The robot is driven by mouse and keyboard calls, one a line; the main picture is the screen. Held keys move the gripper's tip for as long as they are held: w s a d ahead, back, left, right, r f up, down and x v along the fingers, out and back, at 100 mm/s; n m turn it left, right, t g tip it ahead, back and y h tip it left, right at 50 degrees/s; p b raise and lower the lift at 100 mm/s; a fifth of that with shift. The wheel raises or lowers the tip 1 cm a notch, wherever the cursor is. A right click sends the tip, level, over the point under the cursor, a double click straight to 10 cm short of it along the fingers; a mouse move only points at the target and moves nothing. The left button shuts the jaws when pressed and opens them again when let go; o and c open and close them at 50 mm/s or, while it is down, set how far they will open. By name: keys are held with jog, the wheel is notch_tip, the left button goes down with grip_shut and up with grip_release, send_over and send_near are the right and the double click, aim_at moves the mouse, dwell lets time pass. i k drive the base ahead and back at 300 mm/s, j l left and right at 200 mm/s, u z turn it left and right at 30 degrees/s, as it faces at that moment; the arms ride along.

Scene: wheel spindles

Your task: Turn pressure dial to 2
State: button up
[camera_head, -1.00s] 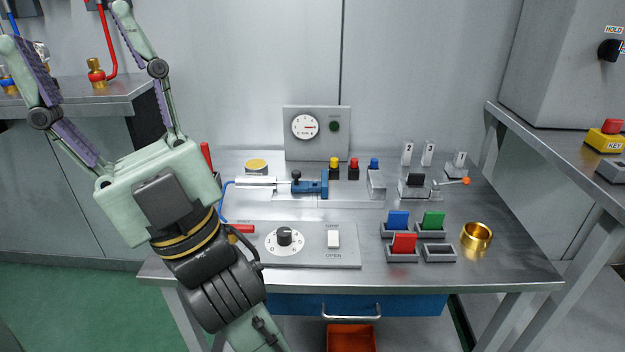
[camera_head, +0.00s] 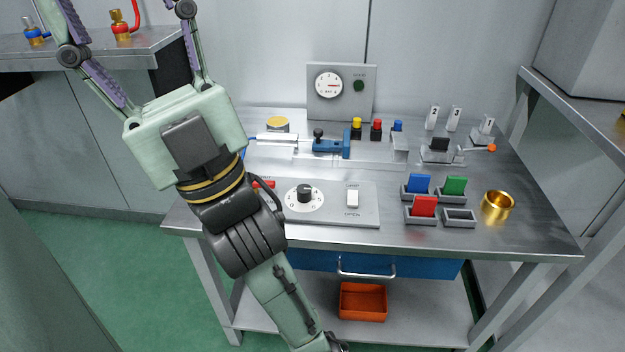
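A black knob (camera_head: 304,193) sits on a round white numbered dial on a flat grey panel (camera_head: 345,217) at the front of the bench. Its markings are too small to read with certainty. A round white gauge (camera_head: 328,85) with a needle is on the upright grey plate behind. My gripper (camera_head: 124,22) is at the upper left, left of the dial and well apart from it. Its two fingers are spread wide and the tips are cut off by the top edge.
My arm hides the panel's left end. A red handle (camera_head: 263,184) shows beside my wrist.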

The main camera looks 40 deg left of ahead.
aim_at(303, 190)
jog(key=k+l+u, duration=0.1)
jog(key=u, duration=0.25)
jog(key=k+u, duration=0.1)
jog(key=u, duration=0.25)
jog(key=k+u, duration=0.1)
jog(key=u, duration=0.25)
